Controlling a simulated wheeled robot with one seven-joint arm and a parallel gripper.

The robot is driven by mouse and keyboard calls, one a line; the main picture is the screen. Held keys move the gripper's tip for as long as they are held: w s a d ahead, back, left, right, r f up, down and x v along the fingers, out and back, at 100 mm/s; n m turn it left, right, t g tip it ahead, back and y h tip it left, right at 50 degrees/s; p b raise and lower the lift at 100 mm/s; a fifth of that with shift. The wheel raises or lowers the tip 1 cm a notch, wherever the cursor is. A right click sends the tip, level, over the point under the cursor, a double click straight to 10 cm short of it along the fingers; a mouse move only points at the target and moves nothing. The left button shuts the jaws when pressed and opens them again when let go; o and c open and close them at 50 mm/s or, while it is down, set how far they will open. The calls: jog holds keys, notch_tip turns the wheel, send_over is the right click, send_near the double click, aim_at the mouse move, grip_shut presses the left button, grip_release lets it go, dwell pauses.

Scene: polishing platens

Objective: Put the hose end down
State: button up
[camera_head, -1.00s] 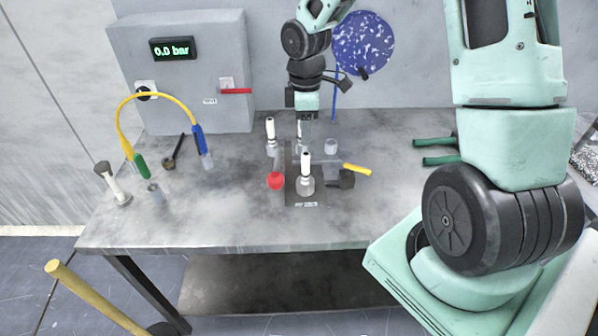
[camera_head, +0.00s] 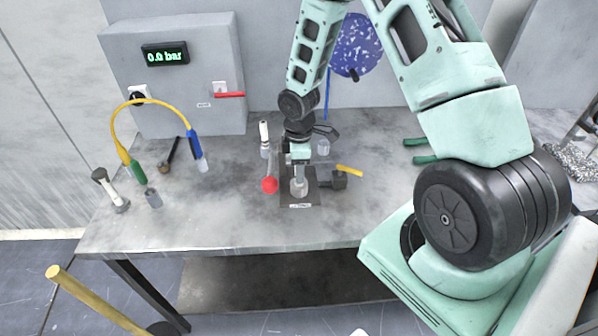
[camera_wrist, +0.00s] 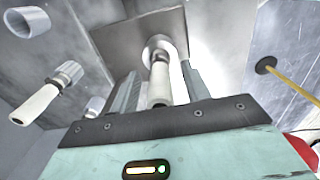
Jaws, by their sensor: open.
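The yellow hose (camera_head: 146,101) arches over the left of the bench in the head view. It has a green end (camera_head: 138,170) and a blue end (camera_head: 195,145). The blue end is on or against a pale fitting; whether it is seated I cannot tell. My gripper (camera_head: 299,168) is at the middle of the bench, to the right of the hose. In the wrist view my gripper's open fingers (camera_wrist: 158,92) stand either side of a white-handled fitting (camera_wrist: 160,88). The hose does not show clearly in the wrist view.
A grey box (camera_head: 185,90) with a 0.0 bar display stands behind the hose. A red ball knob (camera_head: 269,185) and a yellow lever (camera_head: 349,171) flank my gripper. A white-handled piece (camera_head: 110,190) stands at the left edge. The bench front is clear.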

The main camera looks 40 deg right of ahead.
grip_shut()
dwell(0.3)
